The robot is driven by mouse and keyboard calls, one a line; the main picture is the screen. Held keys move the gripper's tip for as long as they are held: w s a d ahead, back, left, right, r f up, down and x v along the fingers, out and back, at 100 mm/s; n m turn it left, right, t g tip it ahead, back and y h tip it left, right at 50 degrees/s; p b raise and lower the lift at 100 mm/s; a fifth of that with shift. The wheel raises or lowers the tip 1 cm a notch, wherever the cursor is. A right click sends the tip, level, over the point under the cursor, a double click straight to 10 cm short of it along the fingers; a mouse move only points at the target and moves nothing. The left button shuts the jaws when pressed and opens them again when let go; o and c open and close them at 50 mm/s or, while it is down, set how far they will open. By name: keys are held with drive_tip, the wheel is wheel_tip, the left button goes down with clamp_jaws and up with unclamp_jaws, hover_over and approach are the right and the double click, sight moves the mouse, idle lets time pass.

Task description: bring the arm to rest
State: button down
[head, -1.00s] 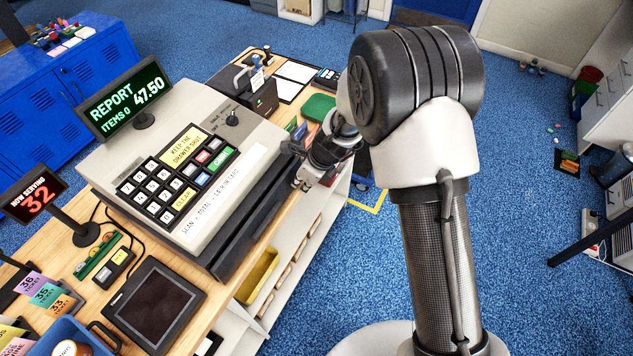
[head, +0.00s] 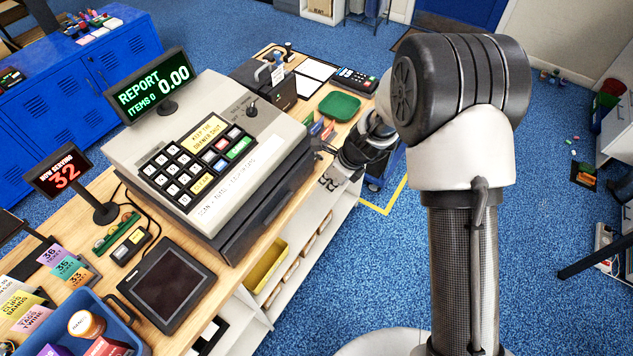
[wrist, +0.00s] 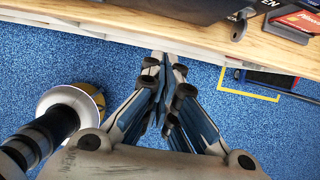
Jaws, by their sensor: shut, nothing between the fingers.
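My gripper (head: 326,182) hangs at the right front corner of the cash register (head: 200,140), beside the counter's edge and partly hidden by my arm in the head view. In the wrist view its fingers (wrist: 165,60) meet at the tips, shut and empty. The floor shows beneath them, and the wooden counter edge (wrist: 180,42) lies just beyond the tips. My arm is bent, with its big elbow joint high on the right of the head view. The register's display (head: 155,88) reads REPORT, ITEMS 0, 0.00. Its dark drawer front (head: 262,205) looks shut.
The counter holds a green tray (head: 339,106), a card terminal (head: 356,80), a black tablet (head: 165,285) and a red "now serving 32" sign (head: 60,172). A blue cart (head: 375,180) stands past the counter by yellow floor tape (head: 385,207). Blue floor right of my arm is mostly clear.

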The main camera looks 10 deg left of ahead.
drive_tip(key=w+p+v, duration=0.1)
drive_tip(key=p+v, duration=0.1)
drive_tip(key=v, duration=0.7)
drive_tip(key=shift+s+a, duration=0.2)
drive_tip(key=shift+a, duration=0.05)
drive_tip(key=shift+r, duration=0.2)
drive_tip(key=s+d+r+n+t+b, duration=0.1)
drive_tip(key=s+d+r+n+b, duration=0.1)
drive_tip(key=s+d+r+n, duration=0.3)
drive_tip(key=s+d+r+n+b, duration=0.25)
drive_tip(key=r+n, duration=0.25)
drive_tip(key=r, duration=0.3)
drive_tip(key=s+d+n+t+h+b, duration=0.1)
drive_tip(key=s+d+n+h+b, duration=0.1)
drive_tip(key=s+d+n, duration=0.4)
drive_tip(key=s+d+r+n+t+h+b, duration=0.1)
drive_tip(key=s+d+n, duration=0.5)
drive_tip(key=s, duration=0.6)
drive_tip(key=shift+s+d+r+h+b, duration=0.35)
drive_tip(key=shift+d+h+b, duration=0.15)
drive_tip(key=shift+h, duration=0.1)
drive_tip(key=shift+a, duration=0.15)
